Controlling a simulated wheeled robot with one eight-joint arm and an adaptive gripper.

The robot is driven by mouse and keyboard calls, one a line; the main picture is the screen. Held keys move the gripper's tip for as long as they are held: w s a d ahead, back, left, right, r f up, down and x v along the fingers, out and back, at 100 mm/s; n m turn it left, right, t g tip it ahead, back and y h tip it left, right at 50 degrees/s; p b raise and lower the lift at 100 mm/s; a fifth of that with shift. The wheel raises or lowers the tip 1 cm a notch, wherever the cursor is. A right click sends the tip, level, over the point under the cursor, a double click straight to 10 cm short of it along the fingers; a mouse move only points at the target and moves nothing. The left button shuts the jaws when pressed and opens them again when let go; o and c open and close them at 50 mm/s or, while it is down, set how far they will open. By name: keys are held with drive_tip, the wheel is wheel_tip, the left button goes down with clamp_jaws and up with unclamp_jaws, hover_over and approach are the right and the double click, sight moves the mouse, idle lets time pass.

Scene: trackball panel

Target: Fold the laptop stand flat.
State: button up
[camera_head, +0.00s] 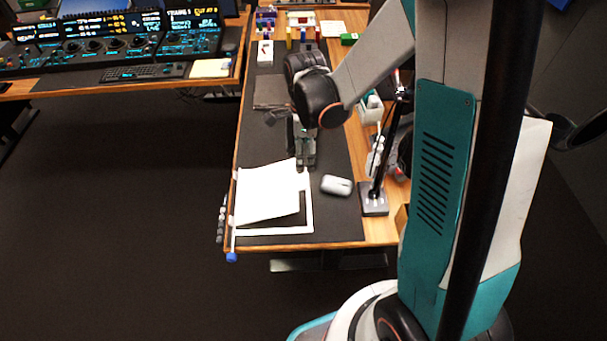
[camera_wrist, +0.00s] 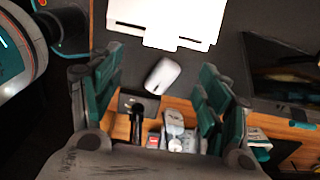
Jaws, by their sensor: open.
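The laptop stand is white, and its top plate (camera_head: 265,190) sits tilted above a flat white base frame (camera_head: 308,215) on the dark desk mat. A dark gap shows between plate and frame at the front. The stand also shows at the top of the wrist view (camera_wrist: 168,14), partly cut off. My gripper (camera_head: 305,162) is at the far right corner of the stand, above the mat, with fingers pointing down. Whether a finger touches the stand cannot be told.
A white mouse (camera_head: 337,185) lies right of the stand. A lamp with a square base (camera_head: 374,199) stands at the desk's right side. A blue-tipped rod (camera_head: 232,256) is at the left front edge. Toy-like blocks (camera_head: 303,30) stand at the back. A console desk (camera_head: 110,75) is left.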

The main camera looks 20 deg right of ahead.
sight(304, 181)
wheel_tip(304, 181, down, 12)
drive_tip(key=b, duration=0.3)
drive_tip(key=shift+c, duration=0.2)
